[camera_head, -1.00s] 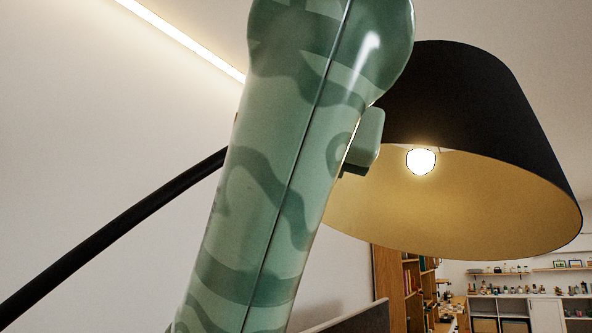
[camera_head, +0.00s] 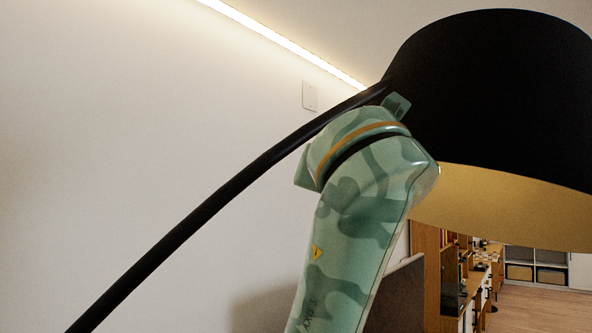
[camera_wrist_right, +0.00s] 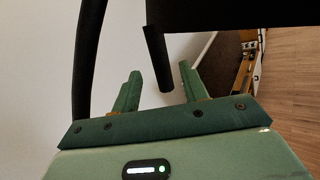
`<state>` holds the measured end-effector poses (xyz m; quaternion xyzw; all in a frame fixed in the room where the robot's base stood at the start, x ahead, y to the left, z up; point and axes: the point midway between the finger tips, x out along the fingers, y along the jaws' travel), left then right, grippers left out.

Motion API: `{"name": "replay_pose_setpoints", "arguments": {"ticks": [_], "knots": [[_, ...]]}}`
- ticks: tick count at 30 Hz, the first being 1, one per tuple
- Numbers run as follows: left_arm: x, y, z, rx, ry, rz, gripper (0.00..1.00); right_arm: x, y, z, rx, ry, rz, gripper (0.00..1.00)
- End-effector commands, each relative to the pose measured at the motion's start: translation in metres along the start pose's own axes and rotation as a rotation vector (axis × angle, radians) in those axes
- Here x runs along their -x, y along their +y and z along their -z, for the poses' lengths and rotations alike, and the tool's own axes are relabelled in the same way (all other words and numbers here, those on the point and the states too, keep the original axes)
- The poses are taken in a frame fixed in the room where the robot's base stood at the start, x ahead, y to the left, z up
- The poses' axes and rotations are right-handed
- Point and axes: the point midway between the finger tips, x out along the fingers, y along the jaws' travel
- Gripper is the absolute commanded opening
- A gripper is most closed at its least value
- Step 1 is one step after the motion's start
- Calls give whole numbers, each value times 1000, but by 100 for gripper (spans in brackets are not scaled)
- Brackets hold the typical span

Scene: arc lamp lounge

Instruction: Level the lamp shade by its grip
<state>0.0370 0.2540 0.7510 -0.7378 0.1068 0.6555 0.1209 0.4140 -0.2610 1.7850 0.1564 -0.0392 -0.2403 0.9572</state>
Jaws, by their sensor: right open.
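The lamp shade (camera_head: 495,85) is black outside and gold inside, at the upper right of the head view. Its visible lower rim slopes down to the right. In the head view my right arm hides the grip. My left gripper is not in view.
The black curved lamp arm (camera_head: 225,197) rises from lower left to the shade, and passes left of my fingers in the right wrist view (camera_wrist_right: 88,60). Shelves (camera_head: 428,265) and a grey panel (camera_head: 398,298) stand behind.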

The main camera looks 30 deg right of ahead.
Motion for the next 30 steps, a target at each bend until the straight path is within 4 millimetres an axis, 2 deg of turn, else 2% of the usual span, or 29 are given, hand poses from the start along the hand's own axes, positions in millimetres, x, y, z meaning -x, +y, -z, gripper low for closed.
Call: {"name": "replay_pose_setpoints", "arguments": {"ticks": [3,9,19,20,24,30], "knots": [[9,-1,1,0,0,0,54,-26,0,-2,5,1,6,44],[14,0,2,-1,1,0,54,-50,0,-1,2,1,2,44],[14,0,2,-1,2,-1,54,-55,0,0,0,1,-1,44],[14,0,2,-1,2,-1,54,-55,0,0,0,1,-1,41],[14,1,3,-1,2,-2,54,-55,0,0,0,1,-1,2],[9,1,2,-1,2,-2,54,-56,-4,4,7,-2,-2,0]]}}
